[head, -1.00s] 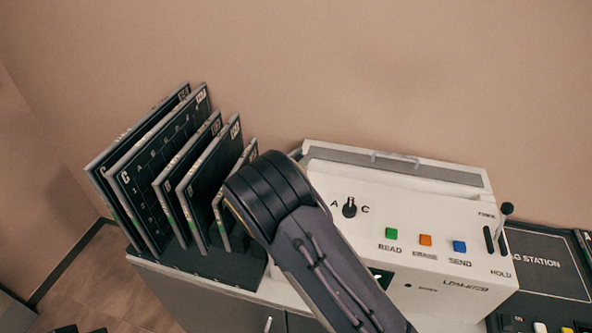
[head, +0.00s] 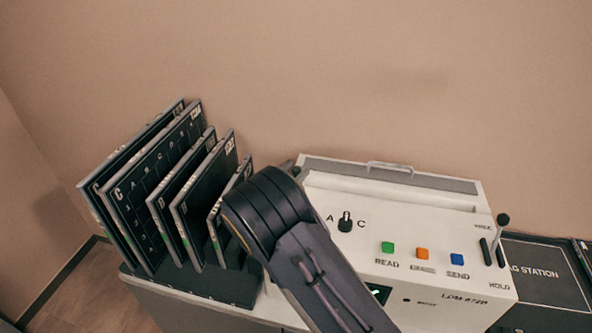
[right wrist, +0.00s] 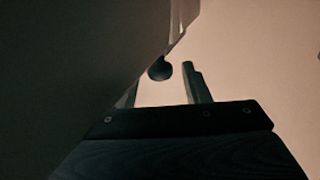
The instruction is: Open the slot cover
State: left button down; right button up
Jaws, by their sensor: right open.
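The white machine (head: 440,285) has a long grey strip (head: 330,168) with a thin metal handle (head: 390,168) along its top back edge. The strip looks like the slot cover and appears shut. My right arm crosses the machine's left part in the head view. Only a small bit of my right gripper (head: 285,166) shows there, behind the arm at the machine's back left corner. In the right wrist view my right gripper (right wrist: 160,78) is open. A dark round knob (right wrist: 160,70) shows between or just beyond its fingers; contact is unclear. My left gripper is not in view.
A rack of upright dark panels (head: 165,185) stands left of the machine, close to my right arm. The machine has a selector knob (head: 345,222), coloured buttons (head: 422,253) and a lever (head: 502,235). A dark station board (head: 545,270) lies to the right.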

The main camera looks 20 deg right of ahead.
jog(key=b+v, duration=0.1)
jog(key=v, duration=0.5)
jog(key=shift+a, duration=0.15)
jog(key=shift+s, duration=0.15)
